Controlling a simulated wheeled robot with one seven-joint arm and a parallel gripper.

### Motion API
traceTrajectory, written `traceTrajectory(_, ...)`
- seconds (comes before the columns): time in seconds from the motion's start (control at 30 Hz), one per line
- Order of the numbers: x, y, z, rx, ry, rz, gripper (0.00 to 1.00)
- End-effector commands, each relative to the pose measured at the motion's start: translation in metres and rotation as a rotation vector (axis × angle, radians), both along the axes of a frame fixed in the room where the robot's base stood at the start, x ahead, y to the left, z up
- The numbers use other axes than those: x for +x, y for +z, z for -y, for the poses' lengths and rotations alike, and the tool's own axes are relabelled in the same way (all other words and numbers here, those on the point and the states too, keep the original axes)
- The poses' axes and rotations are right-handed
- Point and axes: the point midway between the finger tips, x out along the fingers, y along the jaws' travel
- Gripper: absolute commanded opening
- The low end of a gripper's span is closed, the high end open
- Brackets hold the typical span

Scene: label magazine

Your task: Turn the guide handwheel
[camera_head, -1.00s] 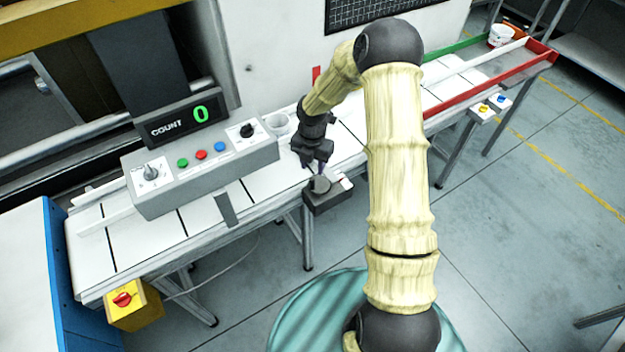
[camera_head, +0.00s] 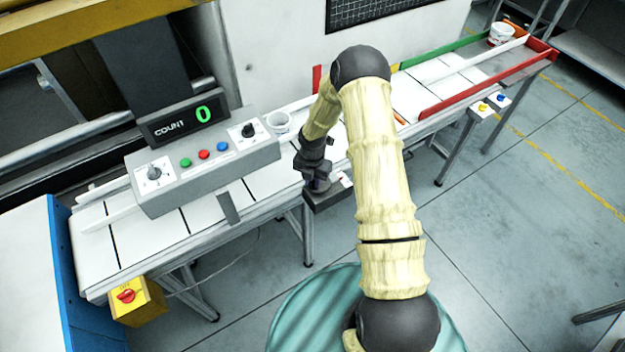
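The guide handwheel (camera_head: 321,187) is a small dark grey wheel on a dark box (camera_head: 326,202) at the front edge of the conveyor. My gripper (camera_head: 316,181) points down right at the wheel and covers most of it. Its fingertips are at the wheel's height, but they are small and dark. I cannot tell whether they are closed on the wheel or only around it.
A grey control box (camera_head: 205,172) with knobs and coloured buttons stands left of my gripper. Red (camera_head: 485,87) and green guide rails run toward the far right. Floor in front is open.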

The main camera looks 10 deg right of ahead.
Motion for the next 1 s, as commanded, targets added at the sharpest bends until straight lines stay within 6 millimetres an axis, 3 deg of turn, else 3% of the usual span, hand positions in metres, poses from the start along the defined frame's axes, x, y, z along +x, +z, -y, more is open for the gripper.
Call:
traceTrajectory(0.03, 0.0, 0.0, 0.0, 0.0, 0.0, 0.0, 0.1)
traceTrajectory(0.1, 0.0, 0.0, 0.0, 0.0, 0.0, 0.0, 0.0)
traceTrajectory(0.57, 0.002, 0.0, -0.001, 0.001, -0.057, 0.001, 0.0)
traceTrajectory(1.0, 0.011, -0.002, -0.002, 0.001, -0.356, 0.004, 0.0)
